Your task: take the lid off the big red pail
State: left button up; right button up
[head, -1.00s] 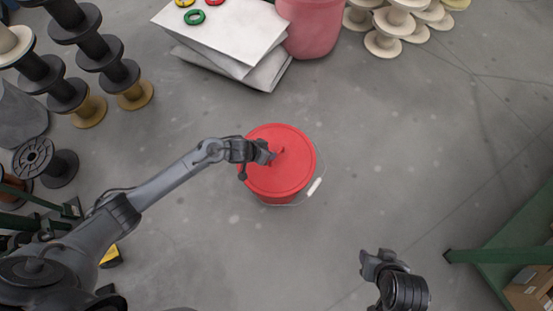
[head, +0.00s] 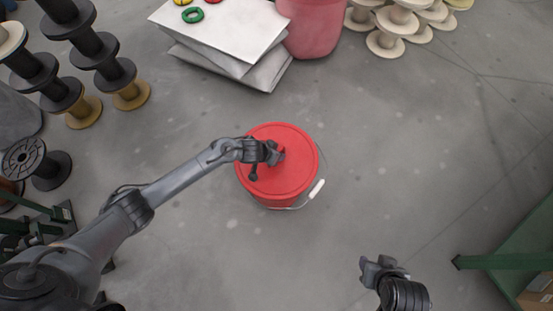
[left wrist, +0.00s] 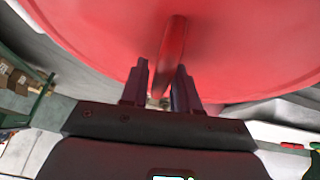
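The big red pail (head: 290,202) stands on the floor in the middle of the head view. Its round red lid (head: 270,185) sits on top, with no gap visible between lid and rim. The lid has a raised red handle, which shows in the left wrist view (left wrist: 173,42). The fingertip contact is partly dark. My right gripper (head: 372,262) is at the lower right, away from the pail; its fingers are unclear.
A white bail grip (head: 317,189) hangs at the pail's right side. Stacked sacks (head: 225,35) and a pink bin (head: 312,28) are behind. Dark spools (head: 62,95) stand at left, pale spools (head: 385,42) at back right. A green frame (head: 500,262) is at lower right. Floor around the pail is clear.

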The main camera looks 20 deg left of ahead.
pick_arm(q)
grip_shut()
